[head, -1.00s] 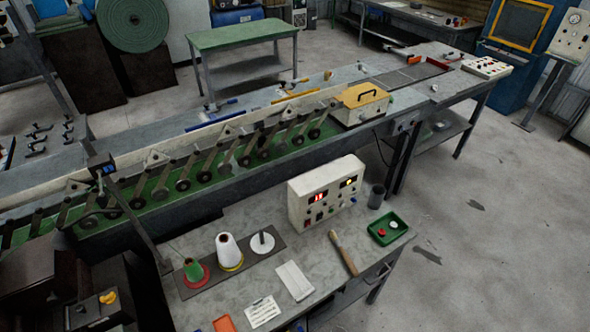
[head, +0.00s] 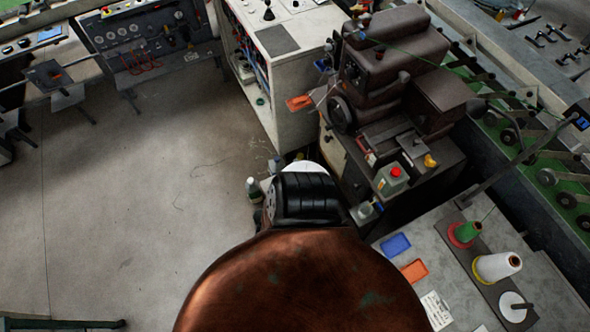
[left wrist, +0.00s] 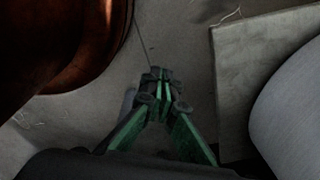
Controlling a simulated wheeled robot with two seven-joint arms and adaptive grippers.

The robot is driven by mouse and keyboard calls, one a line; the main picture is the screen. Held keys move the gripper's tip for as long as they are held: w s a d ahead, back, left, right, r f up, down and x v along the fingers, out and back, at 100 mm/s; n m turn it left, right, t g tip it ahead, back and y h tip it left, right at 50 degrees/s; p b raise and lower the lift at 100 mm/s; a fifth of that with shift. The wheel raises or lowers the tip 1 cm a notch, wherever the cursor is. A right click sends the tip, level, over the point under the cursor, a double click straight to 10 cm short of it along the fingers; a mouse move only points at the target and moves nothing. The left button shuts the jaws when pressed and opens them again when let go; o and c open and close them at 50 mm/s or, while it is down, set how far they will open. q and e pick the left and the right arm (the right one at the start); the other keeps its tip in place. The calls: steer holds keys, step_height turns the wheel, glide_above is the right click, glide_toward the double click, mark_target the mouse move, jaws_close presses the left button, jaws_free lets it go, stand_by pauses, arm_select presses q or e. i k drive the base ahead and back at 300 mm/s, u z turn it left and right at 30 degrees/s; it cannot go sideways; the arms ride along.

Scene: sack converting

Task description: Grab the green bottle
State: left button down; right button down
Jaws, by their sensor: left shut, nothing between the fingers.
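A small dark green bottle (head: 253,188) with a pale top stands low beside the sewing machine stand in the head view, just left of a black ribbed part that partly crowds it. A green can (head: 392,178) with a red cap sits on the machine's stand. My left gripper (left wrist: 162,82) shows in the left wrist view with green fingers shut together and nothing between them, above grey floor. No bottle shows in that view. Neither gripper's fingers show in the head view.
A brown sewing machine (head: 400,75) and a pale cabinet (head: 290,90) stand behind the bottle. A bench (head: 440,245) with thread cones is at right. Open floor (head: 130,210) lies to the left. A large brown rounded shape blocks the lower middle.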

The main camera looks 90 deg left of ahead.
mark_target(253, 187)
steer(key=k, duration=0.4)
steer(key=u, duration=2.5)
steer(key=i, duration=0.1)
steer(key=u, duration=1.25)
steer(key=k, duration=1.1)
steer(key=u, duration=1.45)
steer(key=i, duration=1.05)
steer(key=z, duration=0.65)
steer(key=i, duration=0.55)
steer(key=z, duration=0.65)
